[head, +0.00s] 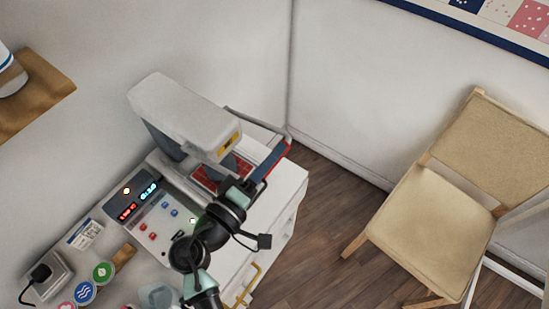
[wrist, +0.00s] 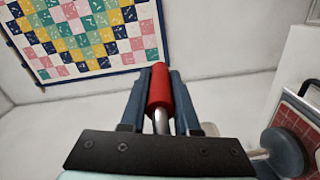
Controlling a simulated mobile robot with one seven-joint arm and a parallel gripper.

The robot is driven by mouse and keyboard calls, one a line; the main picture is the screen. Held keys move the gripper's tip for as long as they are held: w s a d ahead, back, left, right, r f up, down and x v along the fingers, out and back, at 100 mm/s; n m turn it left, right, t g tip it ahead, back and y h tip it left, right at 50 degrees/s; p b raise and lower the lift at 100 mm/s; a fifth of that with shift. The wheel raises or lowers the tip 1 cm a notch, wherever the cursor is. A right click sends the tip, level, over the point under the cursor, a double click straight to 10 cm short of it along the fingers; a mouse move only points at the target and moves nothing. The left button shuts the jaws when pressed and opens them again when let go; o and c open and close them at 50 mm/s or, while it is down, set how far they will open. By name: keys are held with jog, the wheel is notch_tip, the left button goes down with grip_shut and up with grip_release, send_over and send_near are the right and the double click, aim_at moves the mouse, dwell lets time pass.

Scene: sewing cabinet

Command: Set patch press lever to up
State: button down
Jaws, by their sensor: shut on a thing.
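The patch press (head: 185,105) is a white machine with a rounded head, standing on the white cabinet top in the head view. Its lever has a metal rod and a red grip (wrist: 160,88), which stands upright in the wrist view. My gripper (head: 272,160) is at the right side of the press, with its blue fingers closed on either side of the red grip. In the head view only a thin red edge of the grip shows beside the fingers. My gripper also shows in the wrist view (wrist: 158,90), the red grip between its fingers.
A control panel with lit displays (head: 138,200) lies left of the press. A wooden chair (head: 430,222) stands right, across open floor (head: 325,220). Walls are close behind the press.

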jog(key=w+a+r+n+p, duration=0.2)
jog(key=a+r+n+p, duration=0.1)
jog(key=r, duration=0.3)
jog(key=w+a+r+n+p, duration=0.3)
jog(key=a+r, duration=0.1)
jog(key=r, duration=0.2)
jog(key=shift+a+r+n+p, duration=0.25)
jog(key=shift+r+n+p, duration=0.05)
jog(key=shift+r+n, duration=0.1)
jog(key=shift+w+a, duration=0.1)
jog(key=shift+w, duration=0.05)
jog(key=c, duration=0.9)
grip_release()
jog(key=shift+r, duration=0.1)
jog(key=shift+o, duration=1.1)
jog(key=shift+w+a, duration=0.15)
jog(key=shift+f, duration=0.2)
